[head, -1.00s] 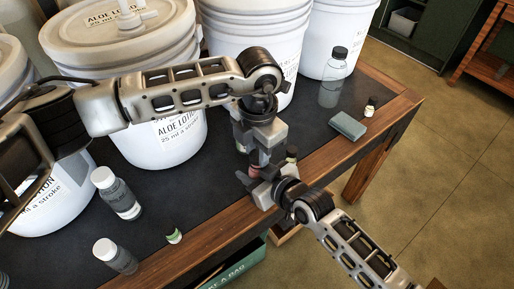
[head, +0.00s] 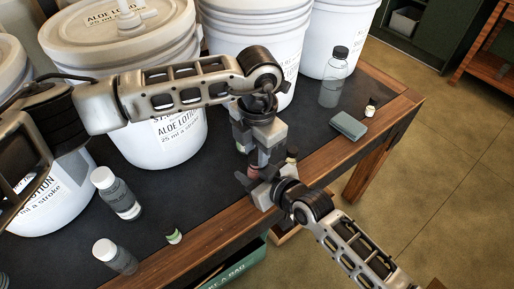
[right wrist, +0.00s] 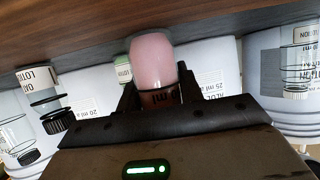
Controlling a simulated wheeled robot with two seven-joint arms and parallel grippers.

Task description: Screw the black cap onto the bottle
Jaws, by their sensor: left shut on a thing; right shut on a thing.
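The bottle (head: 254,173) shows in the head view as a small reddish-pink patch between my two grippers. In the right wrist view the bottle (right wrist: 153,62) has a pink, rounded end and a dark amber band with lettering. My right gripper (head: 259,184) comes in from the lower right and is shut on the bottle, above the table near its front edge. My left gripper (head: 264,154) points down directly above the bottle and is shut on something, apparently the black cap. The cap is hidden among the fingers, so I cannot tell how it sits on the bottle.
Large white lotion buckets (head: 166,128) stand behind my left arm. The table's wooden edge (head: 329,152) is close.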

